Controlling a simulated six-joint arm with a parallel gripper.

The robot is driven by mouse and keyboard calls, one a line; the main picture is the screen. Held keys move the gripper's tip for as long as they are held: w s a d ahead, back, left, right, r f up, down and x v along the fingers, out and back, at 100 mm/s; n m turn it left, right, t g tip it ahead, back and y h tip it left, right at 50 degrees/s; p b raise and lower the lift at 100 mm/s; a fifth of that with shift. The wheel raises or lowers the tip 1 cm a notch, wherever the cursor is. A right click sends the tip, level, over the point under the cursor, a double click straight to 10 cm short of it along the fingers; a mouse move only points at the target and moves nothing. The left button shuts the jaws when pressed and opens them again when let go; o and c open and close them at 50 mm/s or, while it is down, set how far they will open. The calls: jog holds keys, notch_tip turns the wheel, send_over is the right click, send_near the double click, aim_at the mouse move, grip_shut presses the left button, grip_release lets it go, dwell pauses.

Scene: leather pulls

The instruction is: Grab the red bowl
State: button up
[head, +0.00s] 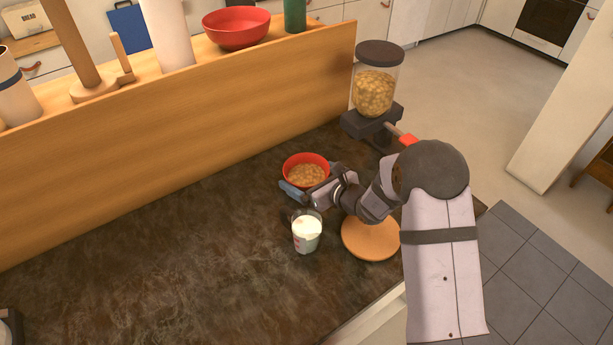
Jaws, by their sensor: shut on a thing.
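The red bowl (293,162) is small and holds light brown cereal (306,174). It stands on or just above the dark countertop, near the wooden partition; I cannot tell if it touches the counter. My gripper (300,190) is at the bowl's near side and shut on it, with one finger showing at the bowl's lower left. The other finger is hard to make out against the bowl.
A glass of milk (306,236) stands close below my gripper. A round wooden board (368,240) lies under my arm. A cereal dispenser (374,95) stands behind right. A larger red bowl (237,27) sits on the raised ledge (190,105). The left counter (130,260) is clear.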

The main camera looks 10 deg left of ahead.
aim_at(307, 181)
notch_tip(307, 181, up, 10)
jog(key=b, duration=0.2)
dwell(0.4)
